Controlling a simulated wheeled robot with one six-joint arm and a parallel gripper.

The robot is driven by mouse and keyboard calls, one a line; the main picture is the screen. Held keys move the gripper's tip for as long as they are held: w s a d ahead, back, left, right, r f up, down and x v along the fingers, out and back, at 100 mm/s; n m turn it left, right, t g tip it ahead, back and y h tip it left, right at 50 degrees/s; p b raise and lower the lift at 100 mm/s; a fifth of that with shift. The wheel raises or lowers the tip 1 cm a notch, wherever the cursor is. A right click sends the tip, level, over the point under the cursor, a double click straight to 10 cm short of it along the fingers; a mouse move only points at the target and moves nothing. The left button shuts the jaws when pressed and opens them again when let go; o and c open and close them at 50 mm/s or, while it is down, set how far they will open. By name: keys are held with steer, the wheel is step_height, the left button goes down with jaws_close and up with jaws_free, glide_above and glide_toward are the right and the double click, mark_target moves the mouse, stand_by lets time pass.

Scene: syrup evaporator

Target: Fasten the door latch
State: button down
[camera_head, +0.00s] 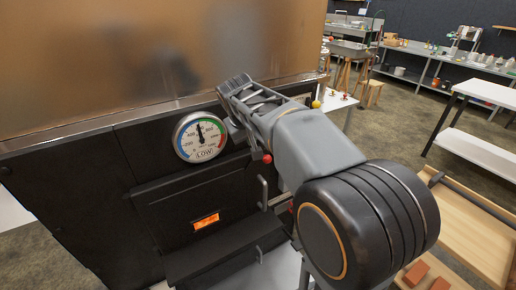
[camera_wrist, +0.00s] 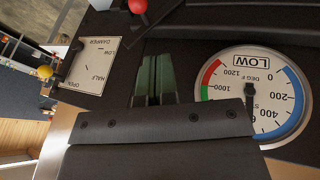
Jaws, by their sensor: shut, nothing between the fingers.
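The black firebox door (camera_head: 170,205) has a small glowing orange window (camera_head: 206,221) and sits below the gauge in the head view. A grey upright handle (camera_head: 263,192) is at its right side. A red ball knob (camera_head: 267,158) shows above that handle; a red knob also shows at the top edge of the wrist view (camera_wrist: 137,6). I cannot tell which of these is the latch, or whether it is fastened. My gripper (camera_head: 231,120) is shut and empty, above the door and just right of the gauge. Its closed fingers (camera_wrist: 153,80) point toward the black panel.
The round temperature gauge (camera_head: 200,137) is close beside my gripper. A damper plate (camera_wrist: 85,66) with a yellow knob (camera_wrist: 45,71) lies on the other side. The large metal pan (camera_head: 160,60) rises above. A wooden tray (camera_head: 465,225) with bricks is at right.

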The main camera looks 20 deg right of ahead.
steer(key=d+x, duration=0.2)
steer(key=x, duration=1)
steer(key=shift+s+d, duration=0.25)
steer(key=shift+f, duration=0.1)
